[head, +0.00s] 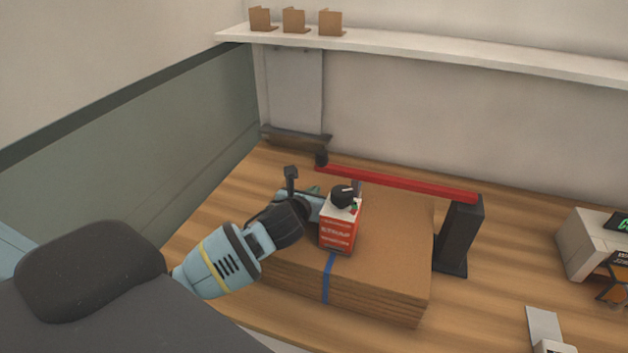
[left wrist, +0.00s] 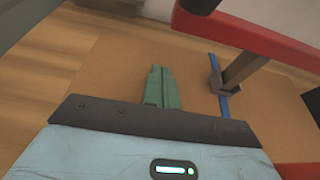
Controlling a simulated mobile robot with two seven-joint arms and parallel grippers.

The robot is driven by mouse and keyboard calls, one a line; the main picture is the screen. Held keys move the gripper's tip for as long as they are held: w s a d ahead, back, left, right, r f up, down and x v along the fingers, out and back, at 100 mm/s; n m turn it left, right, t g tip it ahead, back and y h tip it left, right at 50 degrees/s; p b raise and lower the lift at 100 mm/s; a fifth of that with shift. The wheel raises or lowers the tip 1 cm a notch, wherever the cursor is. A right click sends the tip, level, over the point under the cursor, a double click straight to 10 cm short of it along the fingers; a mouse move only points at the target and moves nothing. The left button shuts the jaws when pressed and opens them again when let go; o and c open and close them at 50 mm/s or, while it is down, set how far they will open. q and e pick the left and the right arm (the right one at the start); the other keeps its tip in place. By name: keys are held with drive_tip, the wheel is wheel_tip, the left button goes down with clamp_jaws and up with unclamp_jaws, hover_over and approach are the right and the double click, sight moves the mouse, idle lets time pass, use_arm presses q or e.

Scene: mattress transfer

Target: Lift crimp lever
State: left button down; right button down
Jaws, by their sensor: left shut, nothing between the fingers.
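A red and white strapping tool (head: 338,234) stands on the stack of cardboard sheets (head: 395,270), over a blue strap (head: 327,277). A black knob (head: 343,195) sits on its top, with a small grey upright piece beside it; I cannot tell for sure which part is the crimp lever. My left gripper (head: 314,193) is just left of and behind the tool, partly hidden by my wrist. In the left wrist view its green fingers (left wrist: 162,87) are shut and empty over the cardboard. A red part (left wrist: 255,38) and a grey post (left wrist: 240,70) show apart from them, at right.
A long red bar (head: 400,183) spans behind the tool to a black post (head: 458,235). A white shelf (head: 430,53) with small brown brackets runs above. A light box-shaped device (head: 592,247) stands at right. Bare wooden table lies between post and device.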

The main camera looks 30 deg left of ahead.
use_arm(q)
wheel_tip(320, 180, up, 4)
drive_tip(key=shift+s+r+p, duration=0.1)
drive_tip(key=shift+r+p, duration=0.05)
drive_tip(key=shift+p, duration=0.35)
